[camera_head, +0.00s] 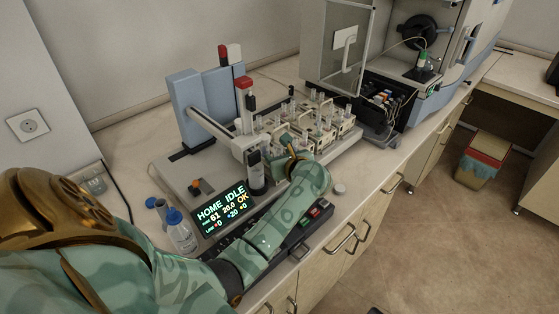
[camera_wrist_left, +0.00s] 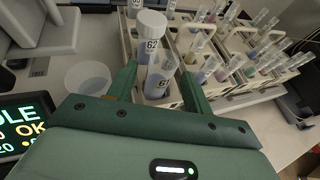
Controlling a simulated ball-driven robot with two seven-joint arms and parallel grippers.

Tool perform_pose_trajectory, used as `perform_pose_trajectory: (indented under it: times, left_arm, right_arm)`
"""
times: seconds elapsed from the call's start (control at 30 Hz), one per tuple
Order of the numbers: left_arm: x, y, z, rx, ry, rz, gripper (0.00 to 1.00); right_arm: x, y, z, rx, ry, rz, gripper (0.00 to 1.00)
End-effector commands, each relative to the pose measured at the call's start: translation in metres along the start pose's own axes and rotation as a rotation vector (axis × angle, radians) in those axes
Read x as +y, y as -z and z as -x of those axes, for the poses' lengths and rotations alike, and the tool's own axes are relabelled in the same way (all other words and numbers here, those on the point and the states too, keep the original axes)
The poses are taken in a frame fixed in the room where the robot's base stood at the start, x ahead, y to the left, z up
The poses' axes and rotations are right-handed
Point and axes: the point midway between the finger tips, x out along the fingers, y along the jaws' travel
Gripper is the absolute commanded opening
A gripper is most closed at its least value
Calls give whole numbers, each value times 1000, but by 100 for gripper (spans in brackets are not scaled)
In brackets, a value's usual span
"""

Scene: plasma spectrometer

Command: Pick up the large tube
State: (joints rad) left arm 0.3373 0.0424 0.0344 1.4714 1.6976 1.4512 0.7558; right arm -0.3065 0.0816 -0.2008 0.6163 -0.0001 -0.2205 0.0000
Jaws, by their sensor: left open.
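A large clear tube (camera_wrist_left: 156,66) with a white cap stands in a rack in the left wrist view. It bears a label reading 62 near its top, and a second number shows lower down. My left gripper (camera_wrist_left: 158,78) is open, with one green finger on each side of the tube's lower part. I cannot tell whether the fingers touch it. In the head view my left gripper (camera_head: 287,152) is over the near left end of the racks. My own wrist and hand largely hide the large tube there. My right gripper is not in view.
Racks (camera_head: 325,113) of several smaller tubes stand close by on the right. A sampler arm (camera_head: 220,130) rises to the left. A clear cup (camera_wrist_left: 88,77) is left of the gripper. A blue-capped bottle (camera_head: 180,232) stands by the lit display (camera_head: 222,204).

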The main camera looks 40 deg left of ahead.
Motion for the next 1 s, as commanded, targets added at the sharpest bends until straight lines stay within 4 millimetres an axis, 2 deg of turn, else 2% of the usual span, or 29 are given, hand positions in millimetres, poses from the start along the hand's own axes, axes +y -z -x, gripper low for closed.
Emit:
perform_pose_trajectory:
  times: [0.13, 0.23, 0.4, 0.67, 0.77, 1.0]
  left_arm:
    - [1, 2, -2, 1, 1, 0, 51]
    - [1, 1, -2, 1, 1, 0, 48]
    - [1, 1, -2, 1, 1, 0, 1]
    - [2, 2, -2, 2, -1, -1, 0]
    - [1, -4, 1, 3, -1, 0, 0]
    - [1, -52, 20, -1, 1, 6, 0]
  right_arm:
    - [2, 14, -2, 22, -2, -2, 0]
    - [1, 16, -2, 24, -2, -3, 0]
    - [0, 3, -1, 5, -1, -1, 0]
    - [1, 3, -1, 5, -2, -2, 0]
    - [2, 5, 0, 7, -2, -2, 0]
    - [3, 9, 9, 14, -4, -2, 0]
